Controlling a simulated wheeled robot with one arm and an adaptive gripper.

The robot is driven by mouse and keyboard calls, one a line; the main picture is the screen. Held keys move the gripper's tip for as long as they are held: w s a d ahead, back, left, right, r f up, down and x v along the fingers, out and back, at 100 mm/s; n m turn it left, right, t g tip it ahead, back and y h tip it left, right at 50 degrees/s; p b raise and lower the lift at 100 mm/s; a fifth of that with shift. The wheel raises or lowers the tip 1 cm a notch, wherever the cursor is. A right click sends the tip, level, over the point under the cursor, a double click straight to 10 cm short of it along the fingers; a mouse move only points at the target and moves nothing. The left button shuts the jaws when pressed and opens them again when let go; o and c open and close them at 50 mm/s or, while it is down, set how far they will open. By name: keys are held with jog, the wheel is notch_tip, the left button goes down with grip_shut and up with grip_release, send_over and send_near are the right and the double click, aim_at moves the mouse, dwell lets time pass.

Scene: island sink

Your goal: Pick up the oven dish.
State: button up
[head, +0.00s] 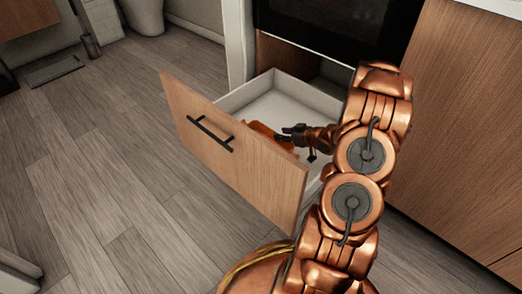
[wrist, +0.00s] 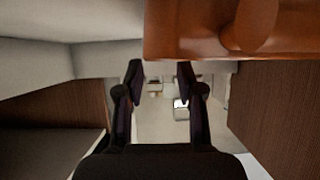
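The oven dish (wrist: 185,30) appears as a glossy orange-brown shape with a rounded handle-like part at the upper right of the wrist view. In the head view the oven dish (head: 260,128) lies inside the open drawer, mostly hidden behind the drawer front and my gripper. My gripper (head: 288,134) reaches over the drawer from the right, beside the dish. In the wrist view my gripper (wrist: 160,72) has its two dark fingers apart with nothing held between them. The dish lies beyond the fingertips; I cannot tell whether they touch it.
The drawer has a wooden front (head: 215,155) with a black handle and pale inner walls (head: 250,92). It stands pulled out beneath a black oven (head: 335,25). Wooden cabinet panels (head: 465,120) stand close on the right. The grey plank floor (head: 100,180) is clear to the left.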

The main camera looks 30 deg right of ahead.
aim_at(275, 132)
jog(key=shift+d+b+x, duration=0.15)
jog(key=shift+b+x, duration=0.65)
jog(key=shift+x, duration=0.6)
jog(key=shift+d+b+x, duration=0.1)
jog(key=shift+b+x, duration=0.65)
jog(key=shift+x, duration=0.65)
jog(key=shift+w+r, duration=0.15)
jog(key=shift+c, duration=0.2)
grip_shut()
